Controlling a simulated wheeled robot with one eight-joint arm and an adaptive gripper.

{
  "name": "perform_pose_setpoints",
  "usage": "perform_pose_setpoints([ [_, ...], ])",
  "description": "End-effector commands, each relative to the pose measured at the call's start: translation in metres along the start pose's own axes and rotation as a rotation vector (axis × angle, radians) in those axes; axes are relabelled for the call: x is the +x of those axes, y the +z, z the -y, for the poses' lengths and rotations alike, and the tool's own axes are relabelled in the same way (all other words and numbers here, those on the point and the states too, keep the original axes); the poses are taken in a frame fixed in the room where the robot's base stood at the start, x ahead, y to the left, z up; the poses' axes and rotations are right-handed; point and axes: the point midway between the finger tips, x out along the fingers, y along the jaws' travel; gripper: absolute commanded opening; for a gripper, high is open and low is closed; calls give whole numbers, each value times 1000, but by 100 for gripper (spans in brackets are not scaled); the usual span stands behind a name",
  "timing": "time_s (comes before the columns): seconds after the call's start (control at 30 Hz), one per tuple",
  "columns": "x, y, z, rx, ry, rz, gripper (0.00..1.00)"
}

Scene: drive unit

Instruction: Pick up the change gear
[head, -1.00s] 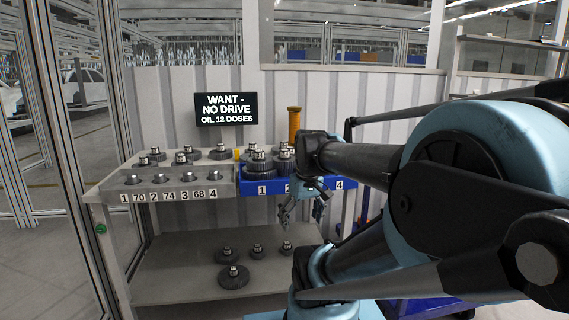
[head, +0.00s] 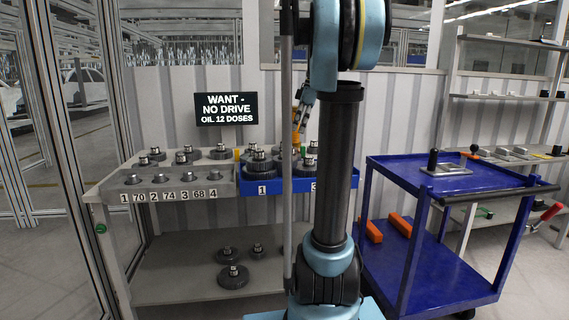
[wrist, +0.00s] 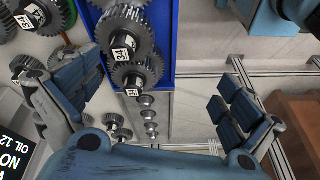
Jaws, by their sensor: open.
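Several dark toothed gears with silver hubs stand on the upper shelf, some on the grey left part, such as one gear (head: 220,152), and some in a blue tray (head: 262,189), such as one gear (head: 262,166). Which one is the change gear I cannot tell. My gripper (wrist: 150,105) is open and empty, with its fingers spread wide. In the head view it (head: 300,118) hangs above the blue tray, partly hidden by my arm. In the wrist view, gears with white number tags (wrist: 125,40) lie ahead of the fingers, apart from them.
More gears (head: 233,277) lie on the lower shelf. A black sign (head: 226,109) stands behind the shelf, with a yellow-orange cylinder (head: 296,139) near the tray. A blue cart (head: 440,172) stands to the right. Grey wall panels close off the back.

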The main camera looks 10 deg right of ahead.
Motion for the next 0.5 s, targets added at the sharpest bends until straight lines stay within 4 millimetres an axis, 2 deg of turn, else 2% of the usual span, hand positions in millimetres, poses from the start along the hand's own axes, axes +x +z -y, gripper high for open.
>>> perform_pose_setpoints([
  [0.03, -9, -1, -16, -44, -6, -13, 100],
  [0.2, -28, -2, -51, -186, -21, -50, 100],
  [0.37, -36, -1, -67, -255, -26, -68, 100],
  [0.5, -30, -2, -70, -271, -27, -73, 100],
])
